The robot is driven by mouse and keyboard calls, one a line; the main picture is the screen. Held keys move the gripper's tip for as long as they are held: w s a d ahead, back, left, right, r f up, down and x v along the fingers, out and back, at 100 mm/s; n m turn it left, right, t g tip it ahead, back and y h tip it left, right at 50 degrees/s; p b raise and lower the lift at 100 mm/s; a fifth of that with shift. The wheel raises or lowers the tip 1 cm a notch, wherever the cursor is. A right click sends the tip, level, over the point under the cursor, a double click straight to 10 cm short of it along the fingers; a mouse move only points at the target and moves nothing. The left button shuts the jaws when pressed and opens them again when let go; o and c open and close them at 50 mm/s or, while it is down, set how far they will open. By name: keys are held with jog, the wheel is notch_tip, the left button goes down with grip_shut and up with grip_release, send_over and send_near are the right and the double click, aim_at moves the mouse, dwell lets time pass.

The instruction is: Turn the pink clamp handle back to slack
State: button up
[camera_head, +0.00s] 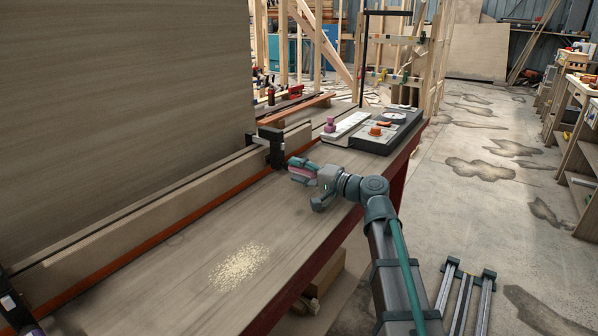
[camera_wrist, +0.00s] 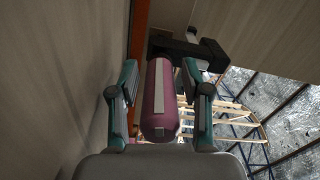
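The pink clamp handle (camera_wrist: 159,105) is a cylinder with a pale stripe along it. In the wrist view it points from the black clamp (camera_wrist: 188,48) back toward my palm. My gripper (camera_wrist: 159,72) has one teal-and-grey finger on each side of the handle. Narrow gaps show between the fingers and the handle, so it looks open around it, not closed on it. In the head view, my gripper (camera_head: 302,168) is just right of the black clamp (camera_head: 272,146), and only a little of the pink handle (camera_head: 301,173) shows between the fingers.
The clamp sits on a long wooden strip (camera_head: 160,203) along the workbench (camera_head: 190,250), beside a tall wooden panel (camera_head: 120,100). Sawdust (camera_head: 239,266) lies on the bench. A control box (camera_head: 384,130) with knobs stands at the far end. A second black clamp (camera_head: 14,302) is at lower left.

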jog(key=shift+d, duration=0.1)
jog(key=v, duration=1.2)
